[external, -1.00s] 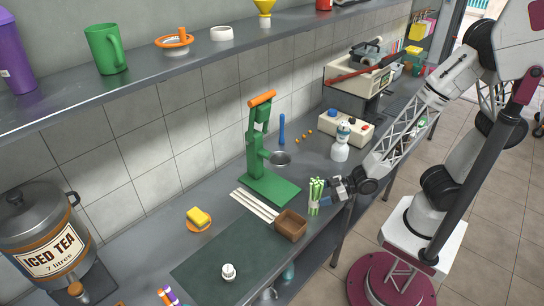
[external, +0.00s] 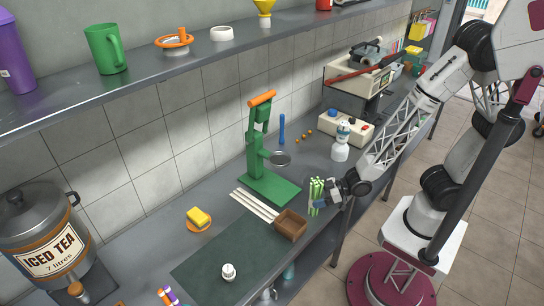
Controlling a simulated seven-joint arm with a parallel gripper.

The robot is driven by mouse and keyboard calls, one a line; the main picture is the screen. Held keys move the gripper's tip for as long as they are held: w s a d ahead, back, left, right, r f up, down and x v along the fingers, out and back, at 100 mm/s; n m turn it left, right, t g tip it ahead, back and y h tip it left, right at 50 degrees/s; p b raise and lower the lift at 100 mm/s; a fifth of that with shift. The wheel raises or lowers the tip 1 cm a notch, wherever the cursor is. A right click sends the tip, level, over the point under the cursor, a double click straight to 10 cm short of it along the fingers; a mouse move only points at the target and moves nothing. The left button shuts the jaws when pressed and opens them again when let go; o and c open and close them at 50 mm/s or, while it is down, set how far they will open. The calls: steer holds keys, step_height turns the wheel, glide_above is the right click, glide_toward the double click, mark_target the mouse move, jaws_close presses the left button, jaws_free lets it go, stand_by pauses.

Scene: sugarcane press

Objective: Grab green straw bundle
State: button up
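The green straw bundle (external: 315,192) stands upright near the front edge of the counter, to the right of the small brown box. The pale green straws have a bluish patch at mid-height. My gripper (external: 330,195) comes in from the right, level with the middle of the bundle. Its fingers reach the bundle's right side and partly overlap it in the picture. The view is too small to show whether the fingers are open around the straws or closed on them.
The brown box (external: 291,225) stands close left of the bundle. White sticks (external: 254,205) and the green press (external: 262,160) are behind it. A white bottle (external: 341,142) stands behind my gripper. A dark mat (external: 225,262) covers the counter front left.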

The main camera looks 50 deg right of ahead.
steer(key=c, duration=1)
steer(key=shift+r, duration=0.15)
steer(key=shift+r, duration=0.75)
step_height(320, 180, up, 2)
steer(key=s+d+r, duration=0.1)
steer(key=s+d, duration=0.9)
steer(key=s, duration=0.2)
steer(key=shift+d, duration=0.4)
steer(key=shift+r, duration=0.1)
